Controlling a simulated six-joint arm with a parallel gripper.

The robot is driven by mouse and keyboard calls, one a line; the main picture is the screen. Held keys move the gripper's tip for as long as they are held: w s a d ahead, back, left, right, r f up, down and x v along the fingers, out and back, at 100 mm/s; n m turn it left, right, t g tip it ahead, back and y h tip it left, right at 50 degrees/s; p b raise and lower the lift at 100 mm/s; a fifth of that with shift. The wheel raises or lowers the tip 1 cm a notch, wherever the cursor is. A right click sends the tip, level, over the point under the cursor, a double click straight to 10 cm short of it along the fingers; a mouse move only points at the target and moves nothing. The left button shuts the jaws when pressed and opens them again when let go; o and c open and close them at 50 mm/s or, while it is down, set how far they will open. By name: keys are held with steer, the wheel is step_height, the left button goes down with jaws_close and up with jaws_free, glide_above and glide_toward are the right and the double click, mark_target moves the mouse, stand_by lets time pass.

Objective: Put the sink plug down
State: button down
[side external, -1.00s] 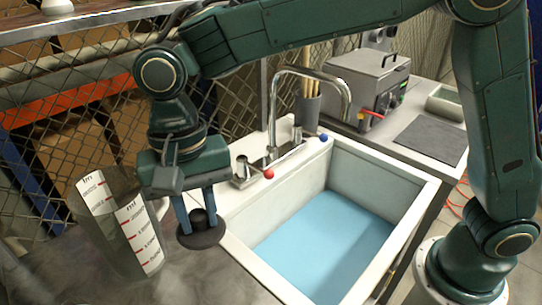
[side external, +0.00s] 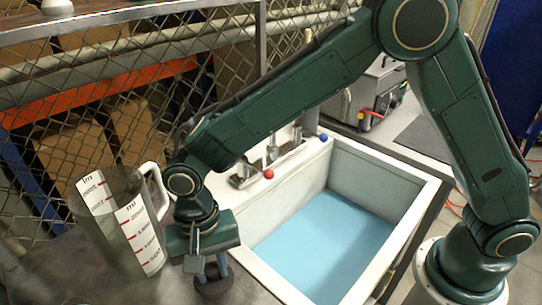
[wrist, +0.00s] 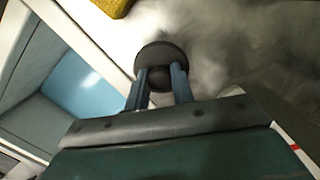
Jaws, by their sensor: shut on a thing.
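The sink plug (side external: 215,288) is a dark round disc with a knob on top. My gripper (side external: 212,268) is shut on the knob from above, with the disc below the fingertips. In the side view the plug is low over the grey worktop left of the sink; I cannot tell whether it touches. The wrist view shows the plug (wrist: 160,52) beyond the two blue fingers of my gripper (wrist: 160,78). The sink (side external: 362,175) is white and holds blue water.
A clear measuring jug (side external: 118,225) with white scales stands close to the left of my gripper. A yellow object (wrist: 115,4) is at the top edge of the wrist view. The tap's red knob (side external: 268,173) and blue knob (side external: 323,137) are at the sink's back.

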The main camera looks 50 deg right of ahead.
mark_target(214, 280)
steer(key=shift+f, duration=2.15)
steer(key=shift+f, duration=0.15)
steer(key=c, duration=1.2)
jaws_free()
steer(key=r, duration=0.4)
steer(key=w+r, duration=0.1)
steer(key=r, duration=0.7)
steer(key=shift+w+d, duration=0.15)
steer(key=shift+d, duration=0.1)
steer(key=shift+r, duration=0.15)
